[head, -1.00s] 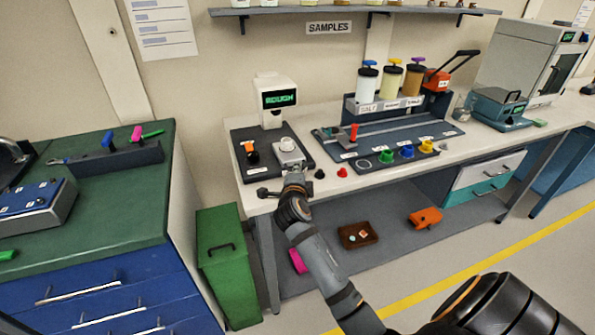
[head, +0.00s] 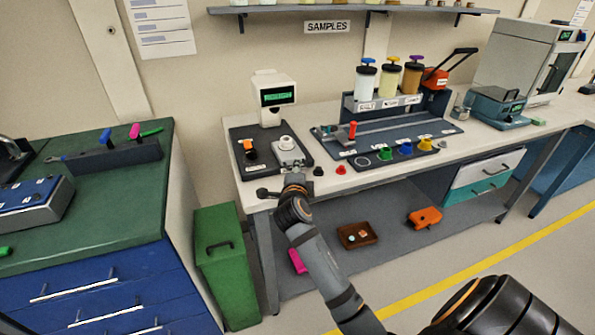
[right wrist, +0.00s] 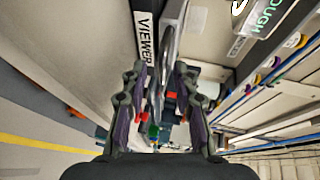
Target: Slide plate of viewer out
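The viewer (head: 274,97) is a white upright unit with a small green-lit screen, standing on a dark base at the left end of the bench. Its silver plate (head: 289,158) lies in front of it and carries a white round piece (head: 286,143). My right gripper (head: 293,181) is at the front end of the plate, by the bench edge; its fingers are hard to make out there. In the right wrist view my right gripper (right wrist: 160,70) has its fingers apart, with a grey metal bar (right wrist: 170,40) between them. A "VIEWER" label (right wrist: 146,35) is beside the bar. My left gripper is out of view.
An orange-topped knob (head: 250,150) stands left of the plate. A green bin (head: 226,262) stands below left. The floor in front is open.

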